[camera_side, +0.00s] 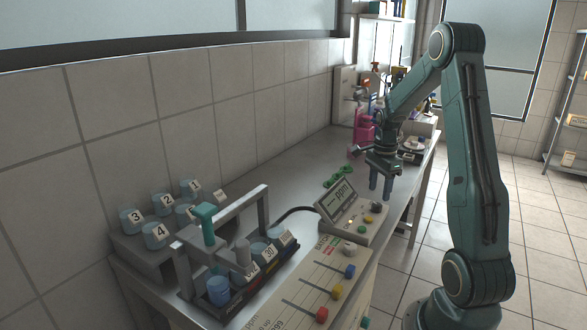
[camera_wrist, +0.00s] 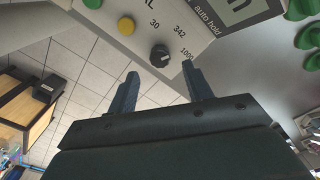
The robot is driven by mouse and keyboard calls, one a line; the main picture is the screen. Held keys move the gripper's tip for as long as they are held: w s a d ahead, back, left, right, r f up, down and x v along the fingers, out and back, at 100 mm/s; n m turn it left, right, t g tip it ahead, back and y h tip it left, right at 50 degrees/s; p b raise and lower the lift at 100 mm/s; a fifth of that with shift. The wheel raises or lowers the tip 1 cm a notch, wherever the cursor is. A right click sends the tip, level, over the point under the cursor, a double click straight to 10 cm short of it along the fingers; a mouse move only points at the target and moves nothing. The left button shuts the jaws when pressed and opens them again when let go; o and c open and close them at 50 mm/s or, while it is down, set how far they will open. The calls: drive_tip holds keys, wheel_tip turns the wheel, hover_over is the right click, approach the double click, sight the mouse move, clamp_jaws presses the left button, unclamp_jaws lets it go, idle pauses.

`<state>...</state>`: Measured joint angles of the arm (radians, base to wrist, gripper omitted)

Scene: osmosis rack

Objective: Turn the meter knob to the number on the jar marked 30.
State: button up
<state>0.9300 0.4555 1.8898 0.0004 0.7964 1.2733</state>
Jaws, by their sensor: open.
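The meter (camera_side: 362,228) stands on the bench with a tilted display (camera_side: 338,202) reading "ppm". Its black knob (camera_side: 376,206) also shows in the wrist view (camera_wrist: 160,55), beside the printed values 30, 342 and 1000. I cannot tell surely which value the knob's mark points to. The jar marked 30 (camera_side: 268,254) sits in the dark rack (camera_side: 238,291) with other jars; its label is small. My gripper (camera_side: 380,186) is open and empty, just above the knob. In the wrist view its fingertips (camera_wrist: 160,73) lie on either side below the knob, apart from it.
A slider panel (camera_side: 303,292) with coloured knobs is in front of the meter. Jars numbered 1 to 4 (camera_side: 158,232) stand on a stepped stand by the wall. Green pieces (camera_side: 340,177) lie behind the meter. Pink bottles (camera_side: 364,128) stand farther back. The bench between is clear.

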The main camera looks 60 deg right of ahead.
sight(377, 204)
drive_tip(key=shift+f, duration=2.6)
drive_tip(key=c, duration=1)
drive_tip(key=shift+o, duration=0.2)
